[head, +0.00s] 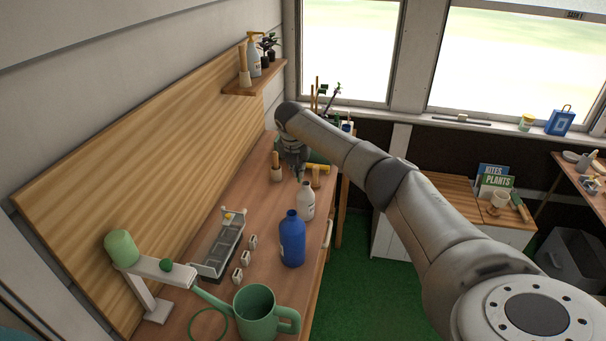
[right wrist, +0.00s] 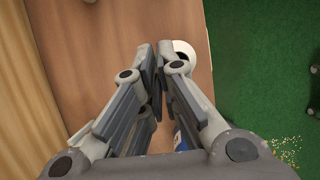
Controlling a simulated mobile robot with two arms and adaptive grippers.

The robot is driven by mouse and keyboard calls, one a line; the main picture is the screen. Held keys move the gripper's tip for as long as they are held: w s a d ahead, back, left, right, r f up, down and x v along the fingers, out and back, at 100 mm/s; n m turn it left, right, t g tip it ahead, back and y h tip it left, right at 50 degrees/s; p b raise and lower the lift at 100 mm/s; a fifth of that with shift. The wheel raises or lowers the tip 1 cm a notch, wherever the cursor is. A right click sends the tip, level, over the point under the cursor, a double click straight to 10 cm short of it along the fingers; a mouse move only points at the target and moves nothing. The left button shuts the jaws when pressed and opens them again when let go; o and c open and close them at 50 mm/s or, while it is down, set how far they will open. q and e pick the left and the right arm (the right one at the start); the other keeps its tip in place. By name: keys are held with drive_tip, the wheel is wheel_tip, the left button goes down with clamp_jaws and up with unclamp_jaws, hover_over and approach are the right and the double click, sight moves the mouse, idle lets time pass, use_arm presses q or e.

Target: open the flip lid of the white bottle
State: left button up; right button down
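The white bottle (head: 306,203) stands upright on the wooden workbench (head: 205,313), behind the blue bottle. In the right wrist view its round white top (right wrist: 185,50) shows just right of my fingertips, partly hidden by a finger. My right gripper (head: 299,175) points down over the bench, just above and slightly left of the white bottle's top. In the right wrist view its fingers (right wrist: 158,58) are drawn together with nothing seen between them. Whether a finger touches the lid cannot be told. My left gripper is out of view.
The blue bottle (head: 292,240) stands close in front of the white one. A wooden-handled tool (head: 276,168) stands left of the gripper.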

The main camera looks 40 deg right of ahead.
drive_tip(key=shift+w+a+f+g+h+b, duration=0.25)
drive_tip(key=shift+g+b, duration=0.25)
drive_tip(key=shift+b, duration=0.25)
drive_tip(key=shift+r+h, duration=0.1)
drive_tip(key=shift+h, duration=0.15)
drive_tip(key=shift+s, duration=0.1)
drive_tip(key=c, duration=1.7)
unclamp_jaws()
drive_tip(key=shift+d, duration=0.1)
drive_tip(key=shift+o, duration=0.2)
drive_tip(key=v, duration=1.2)
